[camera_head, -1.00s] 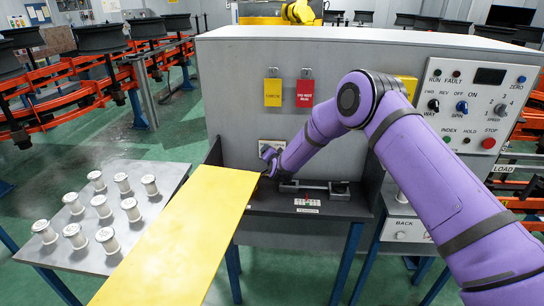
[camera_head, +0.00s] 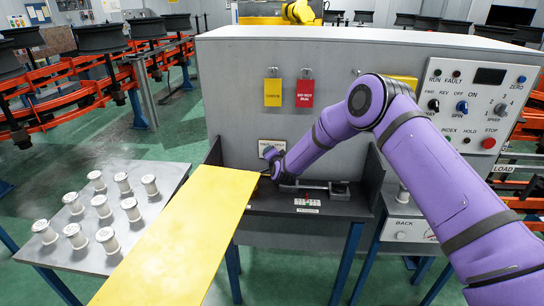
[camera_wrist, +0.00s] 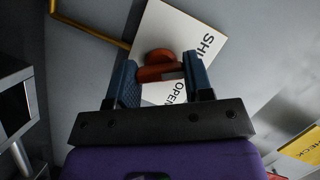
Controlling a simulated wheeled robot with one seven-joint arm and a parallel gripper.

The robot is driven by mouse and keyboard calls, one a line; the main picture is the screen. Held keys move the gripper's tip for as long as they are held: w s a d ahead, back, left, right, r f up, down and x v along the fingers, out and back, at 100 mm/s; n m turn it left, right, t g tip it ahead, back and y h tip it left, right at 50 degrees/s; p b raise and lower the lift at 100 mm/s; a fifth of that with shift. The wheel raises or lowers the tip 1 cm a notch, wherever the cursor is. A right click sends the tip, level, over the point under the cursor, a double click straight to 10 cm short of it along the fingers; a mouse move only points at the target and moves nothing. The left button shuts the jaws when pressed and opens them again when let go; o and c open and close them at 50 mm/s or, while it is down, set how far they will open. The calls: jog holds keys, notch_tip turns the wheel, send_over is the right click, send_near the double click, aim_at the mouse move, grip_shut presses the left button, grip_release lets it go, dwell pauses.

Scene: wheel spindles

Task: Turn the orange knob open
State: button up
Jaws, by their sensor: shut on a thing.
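The orange knob (camera_wrist: 158,57) sits on a white plate (camera_wrist: 150,25) lettered "SHU..." and "OPEN" in the wrist view. My gripper (camera_wrist: 161,66) has its two blue-grey fingers on either side of the knob and is shut on it. The knob's handle lies across between the fingers, and the plate looks tilted in this view. In the head view the plate (camera_head: 264,144) shows on the grey cabinet front above the dark shelf. My gripper (camera_head: 270,154) is against it there and hides the knob.
A yellow board (camera_head: 190,240) slants up to the shelf beside my gripper. A grey table (camera_head: 150,180) with several white spools stands at left. A yellow tag (camera_head: 273,92) and a red tag (camera_head: 305,92) hang above. A control panel (camera_head: 475,105) is at right.

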jog(key=shift+f+m+t+y, duration=0.15)
jog(key=shift+m+t, duration=0.7)
jog(key=shift+m, duration=1.7)
jog(key=shift+f+m+t+y, duration=0.1)
jog(key=shift+m+t, duration=0.8)
jog(key=shift+m, duration=1.6)
jog(key=shift+f+m+t+y, duration=0.15)
jog(key=shift+m+t, duration=0.7)
jog(key=shift+m, duration=2)
jog(key=o, duration=0.9)
jog(key=shift+r, duration=0.1)
jog(key=v, duration=1.1)
